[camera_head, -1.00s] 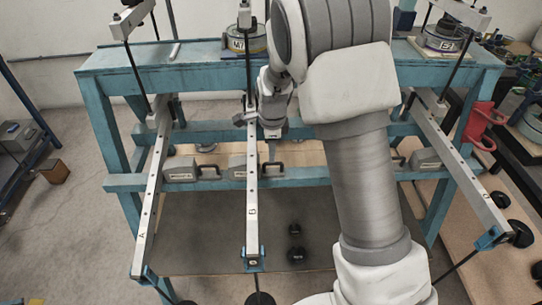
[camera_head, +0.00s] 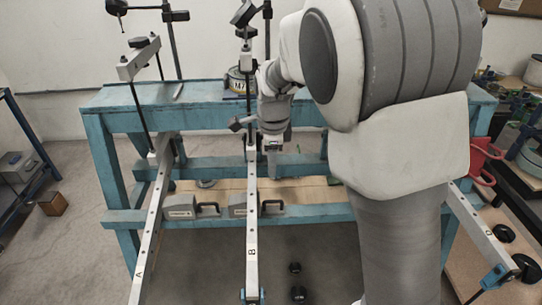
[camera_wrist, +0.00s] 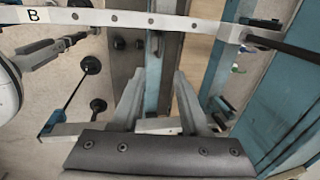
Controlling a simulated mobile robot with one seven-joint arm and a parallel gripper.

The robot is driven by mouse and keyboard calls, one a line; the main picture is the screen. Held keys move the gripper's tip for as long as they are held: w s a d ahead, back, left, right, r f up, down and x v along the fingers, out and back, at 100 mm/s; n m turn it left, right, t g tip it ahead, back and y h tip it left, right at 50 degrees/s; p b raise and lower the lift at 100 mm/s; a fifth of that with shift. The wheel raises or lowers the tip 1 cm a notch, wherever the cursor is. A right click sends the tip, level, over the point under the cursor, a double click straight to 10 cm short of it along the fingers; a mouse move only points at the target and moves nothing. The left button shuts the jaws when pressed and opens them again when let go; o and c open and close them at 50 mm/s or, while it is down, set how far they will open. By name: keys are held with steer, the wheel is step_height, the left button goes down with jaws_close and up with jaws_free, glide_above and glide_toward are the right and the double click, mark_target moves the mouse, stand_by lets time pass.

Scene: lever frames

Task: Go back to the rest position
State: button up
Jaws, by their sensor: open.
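My gripper (camera_head: 271,152) hangs just right of lever B (camera_head: 252,225) in the head view, pointing down. In the wrist view my gripper (camera_wrist: 158,80) has its two fingers spread, with nothing seen between them but the background. Lever B (camera_wrist: 120,18) crosses the top of that view, beyond the fingertips. Lever A (camera_head: 153,225) is at the left of the head view, and another lever (camera_head: 470,228) is at the right. My arm covers much of the right side of the blue frame (camera_head: 120,98). Whether the gripper touches lever B cannot be told.
Grey clamp-like blocks (camera_head: 182,207) sit on the lower blue beam. Black weights (camera_head: 298,293) lie below, right of lever B. A red bracket (camera_head: 483,160) is on the frame's right. A small brown box (camera_head: 53,203) stands on open floor at left.

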steer(key=s+d+r+n+t+y, duration=0.1)
steer(key=s+d+r+n, duration=0.25)
steer(key=s+r, duration=0.2)
steer(key=s+d+r+n, duration=0.3)
steer(key=s+r+n, duration=0.2)
steer(key=s, duration=0.2)
steer(key=s+d+n+t+h, duration=0.1)
steer(key=s+d+n, duration=0.3)
steer(key=s+n, duration=0.5)
steer(key=s+r+t, duration=0.1)
steer(key=s, duration=0.4)
